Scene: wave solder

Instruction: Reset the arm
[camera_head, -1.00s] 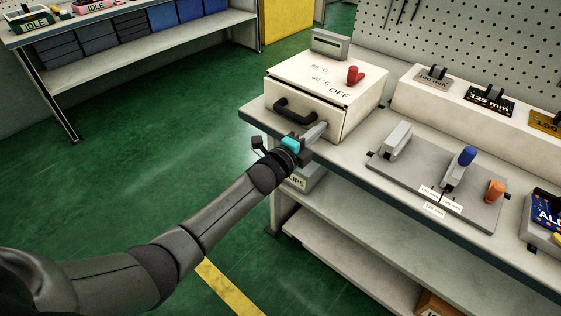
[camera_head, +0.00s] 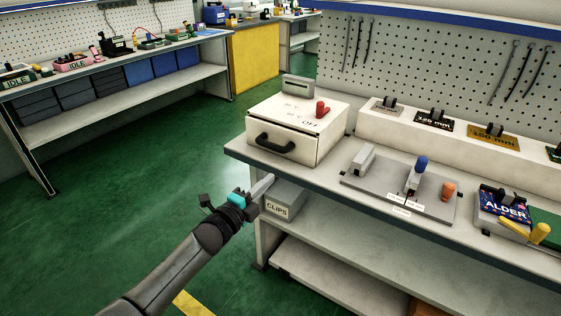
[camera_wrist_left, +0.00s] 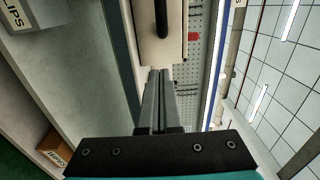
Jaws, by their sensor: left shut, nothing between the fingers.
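My left arm comes in from the lower left in the head view. Its gripper (camera_head: 262,188) is in front of the bench's near left corner, below the black handle of the white box. In the left wrist view the left gripper's fingers (camera_wrist_left: 157,100) are together with nothing between them. They point toward the white box (camera_wrist_left: 163,50), apart from its dark handle (camera_wrist_left: 161,18). My right gripper is in neither view.
The white box (camera_head: 327,135) with a red knob stands closed on the bench (camera_head: 330,185). A CLIPS bin (camera_head: 284,200) is just right of my left gripper. A fixture plate (camera_head: 375,187) lies on the bench. The green floor (camera_head: 130,190) is open at left.

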